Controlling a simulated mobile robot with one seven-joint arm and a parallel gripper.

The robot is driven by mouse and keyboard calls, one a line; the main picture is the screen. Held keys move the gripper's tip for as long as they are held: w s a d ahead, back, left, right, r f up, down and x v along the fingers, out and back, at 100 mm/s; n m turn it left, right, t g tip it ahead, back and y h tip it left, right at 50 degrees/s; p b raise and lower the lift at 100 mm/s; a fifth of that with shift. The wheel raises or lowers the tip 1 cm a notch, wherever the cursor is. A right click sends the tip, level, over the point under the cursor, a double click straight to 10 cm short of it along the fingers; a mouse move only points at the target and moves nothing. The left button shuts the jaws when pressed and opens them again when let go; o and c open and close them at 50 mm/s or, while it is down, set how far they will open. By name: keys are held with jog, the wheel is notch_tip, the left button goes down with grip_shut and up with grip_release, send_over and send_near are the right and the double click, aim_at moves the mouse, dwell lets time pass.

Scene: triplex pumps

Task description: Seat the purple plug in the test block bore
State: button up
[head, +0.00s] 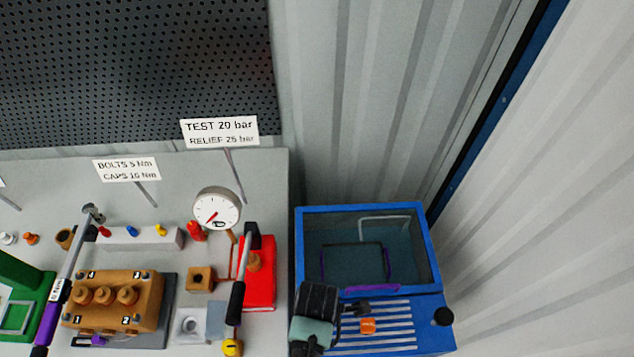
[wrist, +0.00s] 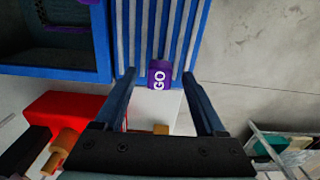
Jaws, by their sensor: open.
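My gripper (wrist: 158,76) is open. Its two dark blue fingers stand on either side of a small purple piece marked "GO" (wrist: 160,75), with gaps showing; I cannot tell whether this is the plug. In the head view my gripper (head: 360,308) is over the left part of the blue slatted top, beside a small orange piece (head: 367,326). Another purple piece (head: 97,340) lies in front of the brown pump block. A grey block with a round bore (head: 190,325) stands on the bench; a brown block with a dark hole (head: 200,279) is behind it.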

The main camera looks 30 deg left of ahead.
grip_shut()
dwell(0.4)
jog(key=shift+r, duration=0.1)
